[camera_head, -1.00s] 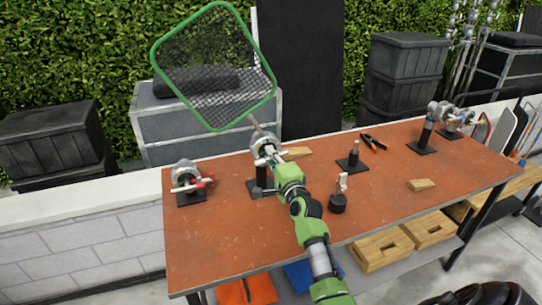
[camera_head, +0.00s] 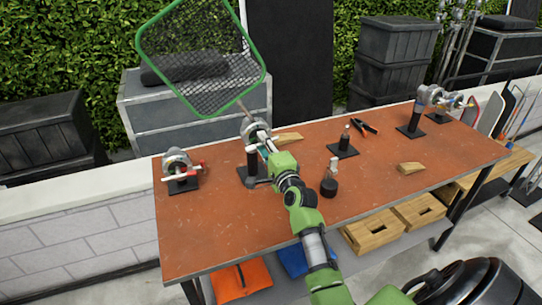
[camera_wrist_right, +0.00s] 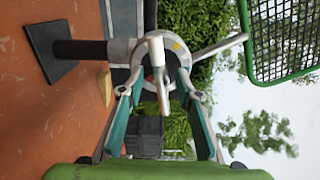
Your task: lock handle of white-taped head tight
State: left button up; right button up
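A grip head (camera_head: 256,130) on a black post and square base stands on the orange-brown table, with the rod of a green-framed net (camera_head: 203,60) in it. In the wrist view, this head (camera_wrist_right: 125,50) has a pale T-shaped handle (camera_wrist_right: 159,75) facing me; which part is white tape is unclear. My right gripper (camera_head: 266,148) is right at this head. Its teal fingers (camera_wrist_right: 165,95) are spread apart around the handle, with no clear contact visible. A second head (camera_head: 178,163) with red and white parts stands at the table's left. My left gripper is not in view.
A small dark stand (camera_head: 329,182) is just right of my right arm. Another post (camera_head: 344,142), pliers (camera_head: 363,126), wooden wedges (camera_head: 411,168) and more heads (camera_head: 419,110) are farther right. The table's front left area is clear.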

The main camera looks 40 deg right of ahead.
jog(key=v, duration=1)
jog(key=shift+s, duration=0.1)
